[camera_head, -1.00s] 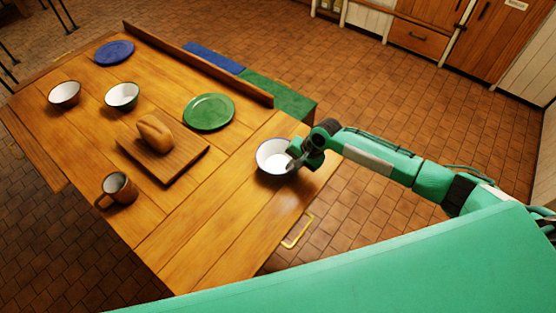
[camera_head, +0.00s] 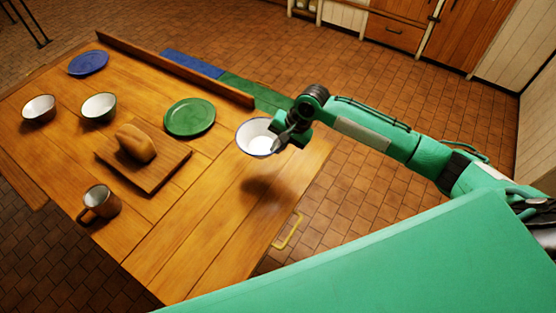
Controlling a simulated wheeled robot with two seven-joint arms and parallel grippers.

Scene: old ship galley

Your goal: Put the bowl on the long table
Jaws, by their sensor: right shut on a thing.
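A white bowl with a dark blue rim (camera_head: 256,137) is above the right end of the long wooden table (camera_head: 215,235). My right gripper (camera_head: 284,140) is shut on the right side of its rim. The bowl is raised off the tabletop, with its shadow on the wood below and to the right. The gripper's fingertips are small and partly hidden by the bowl wall. My left gripper is not in view.
On the table are a green plate (camera_head: 190,117), a loaf (camera_head: 135,143) on a cutting board (camera_head: 165,171), a brown mug (camera_head: 99,203), two more bowls (camera_head: 98,107) (camera_head: 39,109) and a blue plate (camera_head: 88,63). The table's near right part is bare.

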